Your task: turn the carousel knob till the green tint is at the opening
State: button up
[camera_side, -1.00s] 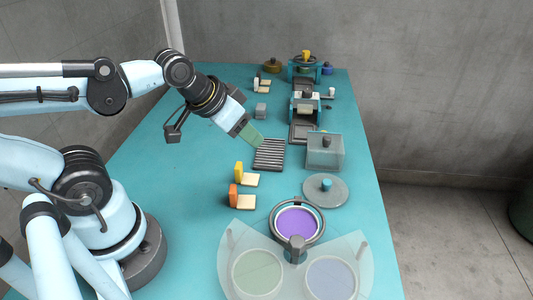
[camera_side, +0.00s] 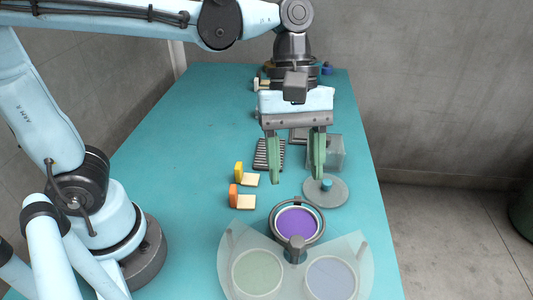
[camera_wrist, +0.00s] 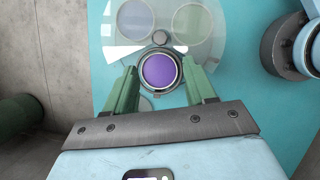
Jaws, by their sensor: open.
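The carousel (camera_side: 233,240) is a clear fan-shaped plate at the near end of the table. The purple tint (camera_side: 296,223) sits in the dark ring of the opening (camera_side: 271,226). The pale green tint (camera_side: 257,273) is at the front left and the pale blue tint (camera_side: 331,278) at the front right. The dark carousel knob (camera_side: 296,243) stands between the three tints. It also shows in the wrist view (camera_wrist: 160,38), just beyond the purple tint. My gripper (camera_side: 297,181) is open and empty, pointing down, above and behind the opening, apart from the knob.
A grey round lid with a blue knob (camera_side: 327,184) lies just behind the opening, below my right finger. Yellow (camera_side: 239,170) and orange (camera_side: 234,195) tabbed blocks stand to the left. A dark ribbed rack (camera_side: 262,155) and a clear box (camera_side: 336,150) are farther back. The table's left is clear.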

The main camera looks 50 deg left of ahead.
aim_at(297, 240)
jog(key=x, duration=1.2)
jog(key=shift+s, duration=0.1)
jog(key=shift+c, duration=0.5)
grip_shut()
